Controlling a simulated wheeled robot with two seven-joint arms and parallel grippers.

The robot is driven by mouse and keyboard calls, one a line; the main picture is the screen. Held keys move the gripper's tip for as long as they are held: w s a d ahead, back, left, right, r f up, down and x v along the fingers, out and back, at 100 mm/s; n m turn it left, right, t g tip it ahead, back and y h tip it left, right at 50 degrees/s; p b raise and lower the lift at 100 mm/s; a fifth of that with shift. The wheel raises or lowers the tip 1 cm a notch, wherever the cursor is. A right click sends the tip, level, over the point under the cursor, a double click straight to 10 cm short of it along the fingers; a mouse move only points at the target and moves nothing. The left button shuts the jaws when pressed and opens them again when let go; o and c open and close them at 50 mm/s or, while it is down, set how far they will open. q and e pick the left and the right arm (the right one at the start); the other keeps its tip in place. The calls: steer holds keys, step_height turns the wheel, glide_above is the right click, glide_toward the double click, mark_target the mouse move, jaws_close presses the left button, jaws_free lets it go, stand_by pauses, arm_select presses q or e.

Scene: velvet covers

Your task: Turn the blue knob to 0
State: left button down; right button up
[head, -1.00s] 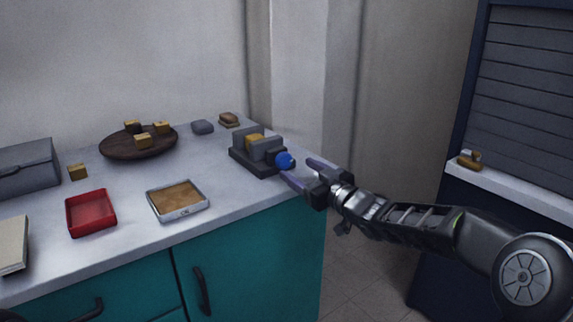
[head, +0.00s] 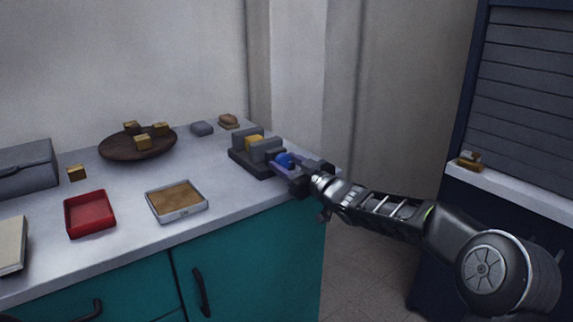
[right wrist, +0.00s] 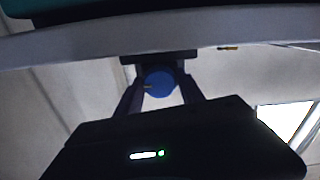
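The blue knob (head: 284,160) sits on the front right side of a dark grey device (head: 250,164) at the counter's right end. My right gripper (head: 286,161) reaches in from the right, with one finger on each side of the knob. In the right wrist view the round blue knob (right wrist: 159,82) lies between the two dark fingers, and a small yellowish mark shows at its left edge. The fingers look open, with light gaps beside the lower part of the knob; contact at the tips is hard to tell. No number is readable. My left gripper is not in view.
A red tray (head: 91,231), a tan-filled metal tray (head: 160,216) and a brown wooden plate (head: 112,152) with small blocks stand to the left on the counter. A grey stone-like lump (head: 202,128) lies behind the device. Open floor lies right of the counter.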

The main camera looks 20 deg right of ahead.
steer(key=c, duration=0.9)
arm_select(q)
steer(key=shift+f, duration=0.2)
arm_select(e)
steer(key=shift+n, duration=0.3)
steer(key=n+b, duration=0.2)
steer(key=n, duration=0.2)
steer(key=shift+f, duration=0.1)
steer(key=n+b, duration=0.2)
steer(key=n, duration=0.3)
steer(key=shift+n, duration=0.3)
steer(key=n+b, duration=0.2)
steer(key=n, duration=0.2)
steer(key=shift+b, duration=0.3)
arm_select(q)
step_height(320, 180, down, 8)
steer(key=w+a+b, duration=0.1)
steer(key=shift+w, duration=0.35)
arm_select(e)
steer(key=shift+n, duration=2)
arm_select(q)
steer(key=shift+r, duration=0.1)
